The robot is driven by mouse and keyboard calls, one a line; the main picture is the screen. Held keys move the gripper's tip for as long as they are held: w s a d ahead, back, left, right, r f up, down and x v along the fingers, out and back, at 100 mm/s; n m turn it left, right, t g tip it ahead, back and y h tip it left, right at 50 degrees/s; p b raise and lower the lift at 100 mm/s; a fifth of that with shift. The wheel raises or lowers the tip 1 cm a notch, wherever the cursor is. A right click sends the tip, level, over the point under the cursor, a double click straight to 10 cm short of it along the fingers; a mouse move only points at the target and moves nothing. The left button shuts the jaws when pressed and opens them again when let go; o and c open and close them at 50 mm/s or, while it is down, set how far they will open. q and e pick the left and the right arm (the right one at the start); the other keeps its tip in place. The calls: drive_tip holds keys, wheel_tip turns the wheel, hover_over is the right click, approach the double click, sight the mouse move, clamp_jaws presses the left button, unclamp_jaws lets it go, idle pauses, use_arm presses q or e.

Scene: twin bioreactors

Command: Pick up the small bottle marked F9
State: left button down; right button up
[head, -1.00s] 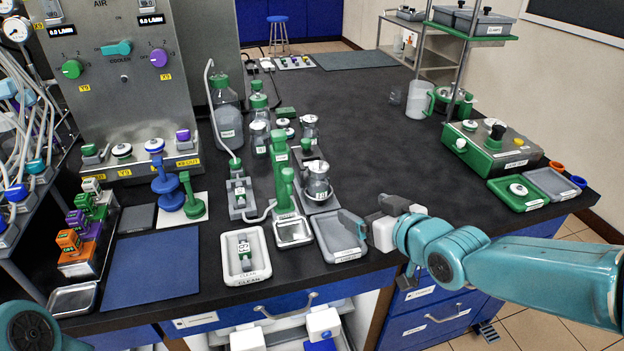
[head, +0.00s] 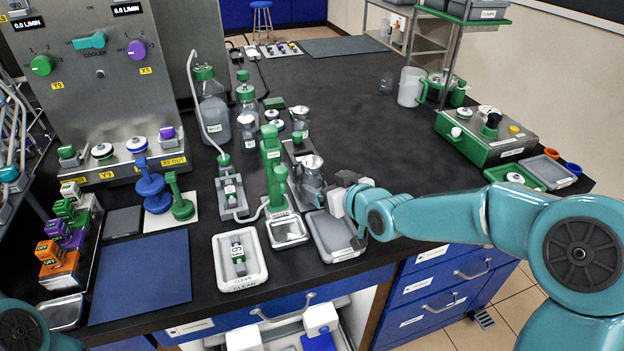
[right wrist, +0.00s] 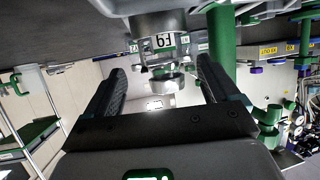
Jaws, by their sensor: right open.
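A small clear bottle with a grey top (head: 312,168) stands on a grey stand beside the green upright device, right of centre in the head view. In the right wrist view, which is upside down, a small bottle (right wrist: 163,48) bears a white label that seems to read F9. My right gripper (head: 338,186) is close in front and to the right of it. In the wrist view the two dark fingers (right wrist: 158,75) are open, with the bottle between and just beyond their tips. No grip on it shows. My left gripper is out of view.
A grey tray (head: 343,252) lies just below my right gripper. A white tray (head: 225,276) holds a small labelled item. The green upright device (head: 272,165) stands close left of the bottle. More bottles (head: 214,120) stand behind. The counter's right middle is clear.

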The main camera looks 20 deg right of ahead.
sight(318, 181)
drive_tip(key=p+x, duration=0.1)
drive_tip(key=x, duration=0.4)
drive_tip(key=shift+w+a, duration=0.1)
drive_tip(key=shift+a, duration=0.15)
drive_tip(key=shift+r, duration=0.1)
drive_tip(key=c, duration=1.2)
drive_tip(key=shift+c, duration=0.2)
